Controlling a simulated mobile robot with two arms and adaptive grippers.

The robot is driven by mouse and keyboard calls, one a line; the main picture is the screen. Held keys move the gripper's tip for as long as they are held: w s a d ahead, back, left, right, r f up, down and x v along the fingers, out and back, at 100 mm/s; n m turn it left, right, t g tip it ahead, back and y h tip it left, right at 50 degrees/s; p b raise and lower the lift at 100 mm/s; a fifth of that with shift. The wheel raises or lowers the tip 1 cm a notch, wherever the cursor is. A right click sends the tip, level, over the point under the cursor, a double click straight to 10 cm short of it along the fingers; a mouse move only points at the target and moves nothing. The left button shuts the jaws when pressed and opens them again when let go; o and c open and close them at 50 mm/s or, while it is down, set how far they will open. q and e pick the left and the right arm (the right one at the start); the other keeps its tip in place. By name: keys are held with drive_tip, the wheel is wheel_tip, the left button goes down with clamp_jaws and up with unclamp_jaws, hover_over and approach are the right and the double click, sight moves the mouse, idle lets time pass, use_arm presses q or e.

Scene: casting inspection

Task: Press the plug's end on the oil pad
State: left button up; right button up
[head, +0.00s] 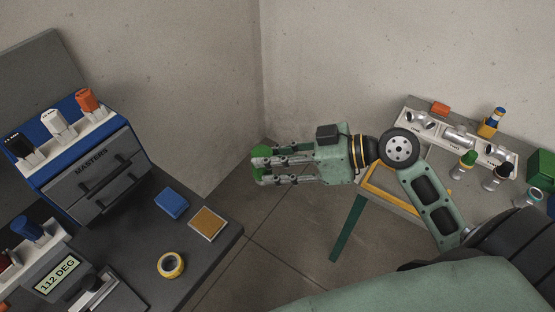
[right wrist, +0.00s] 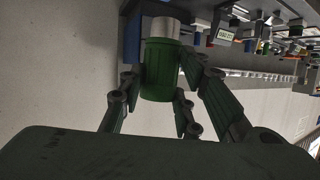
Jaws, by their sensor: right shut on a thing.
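My right gripper (head: 264,167) is shut on a green plug (head: 260,151). In the right wrist view the plug (right wrist: 161,72) has a ribbed green body between the fingers, and its silver end (right wrist: 165,28) points away from the palm. A square amber pad in a pale frame, which looks like the oil pad (head: 208,223), lies near the right edge of the dark bench. The plug is held in the air to the right of the pad, clear of it and beyond the bench edge. My left gripper is not in view.
A blue block (head: 171,204) and a yellow tape roll (head: 171,265) lie near the pad. The grey drawer unit (head: 95,172) and a display reading 112 DEG (head: 58,276) stand farther left. A second table (head: 418,105) with metal parts is at right. Open floor separates the tables.

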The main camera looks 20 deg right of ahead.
drive_tip(key=shift+w+a+f+m+y+b, duration=0.45)
drive_tip(key=shift+w+a+f, duration=0.55)
drive_tip(key=shift+a+f, duration=1.55)
drive_tip(key=shift+w+a+f+m+y+b, duration=0.2)
drive_tip(key=shift+w+a+f+b, duration=0.6)
drive_tip(key=shift+a+f, duration=1.75)
drive_tip(key=shift+w+a+f+m+y+b, duration=0.35)
drive_tip(key=shift+w+a+f, duration=1.15)
drive_tip(key=shift+f, duration=1.7)
drive_tip(key=shift+s+a, duration=0.25)
drive_tip(key=shift+s, duration=0.1)
drive_tip(key=shift+f+b, duration=0.65)
drive_tip(key=shift+b, duration=0.15)
drive_tip(key=shift+s+f+b, duration=0.15)
drive_tip(key=shift+f+b, duration=0.15)
drive_tip(key=shift+b, duration=0.1)
wheel_tip(320, 180, up, 8)
drive_tip(key=p, duration=0.4)
drive_tip(key=shift+f, duration=0.25)
